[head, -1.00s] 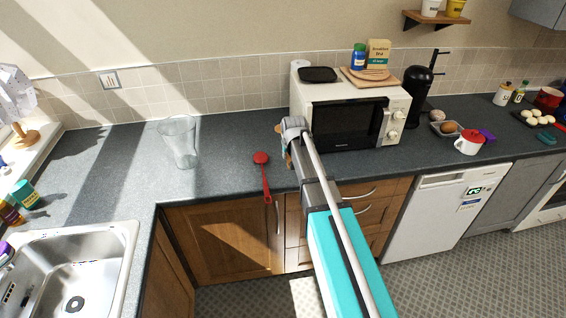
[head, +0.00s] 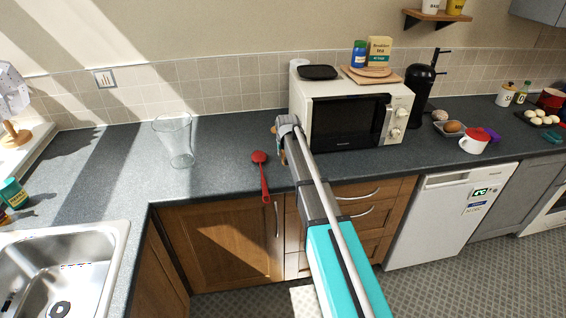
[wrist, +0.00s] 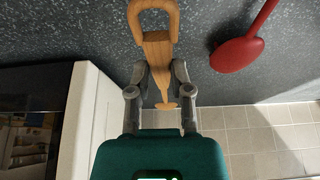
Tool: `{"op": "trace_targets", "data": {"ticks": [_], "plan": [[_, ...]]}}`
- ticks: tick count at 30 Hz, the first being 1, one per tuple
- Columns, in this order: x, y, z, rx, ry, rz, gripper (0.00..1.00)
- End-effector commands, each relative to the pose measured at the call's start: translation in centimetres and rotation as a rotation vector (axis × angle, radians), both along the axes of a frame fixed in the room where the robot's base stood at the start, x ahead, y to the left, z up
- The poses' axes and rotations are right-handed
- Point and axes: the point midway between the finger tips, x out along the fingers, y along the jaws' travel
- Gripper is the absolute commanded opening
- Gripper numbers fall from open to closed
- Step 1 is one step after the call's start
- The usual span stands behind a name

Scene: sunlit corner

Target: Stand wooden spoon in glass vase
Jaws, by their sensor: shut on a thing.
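The wooden spoon (wrist: 157,48) is held between the fingers of my gripper (wrist: 160,76) in the wrist view. It has an open loop at its far end and a narrow shaft between the fingers. In the head view my gripper (head: 286,124) is just left of the microwave, over the counter, with a bit of the wood showing beside it. The clear glass vase (head: 175,141) stands upright on the counter to the left, apart from my gripper. Nothing shows inside it.
A red spoon (head: 261,158) lies between the vase and my gripper, its handle over the counter's front edge; its red head also shows in the wrist view (wrist: 237,53). The microwave (head: 345,118) stands close on the right. The sink (head: 62,268) is at front left.

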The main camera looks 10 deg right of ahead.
Motion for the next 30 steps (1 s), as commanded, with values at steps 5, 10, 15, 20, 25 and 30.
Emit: {"op": "trace_targets", "data": {"ticks": [5,10,15,20,25,30], "plan": [[0.0,0.0,0.1,0.000,0.000,0.000,0.00],[0.1,0.1,-0.1,0.000,0.000,0.001,0.00],[0.8,0.1,-1.1,0.000,0.000,0.001,0.00],[0.8,0.1,-2.5,0.001,0.000,0.001,0.00],[0.8,0.1,-3.7,0.001,0.000,0.001,0.00],[0.8,0.2,-4.0,0.000,0.000,0.002,0.00]]}}
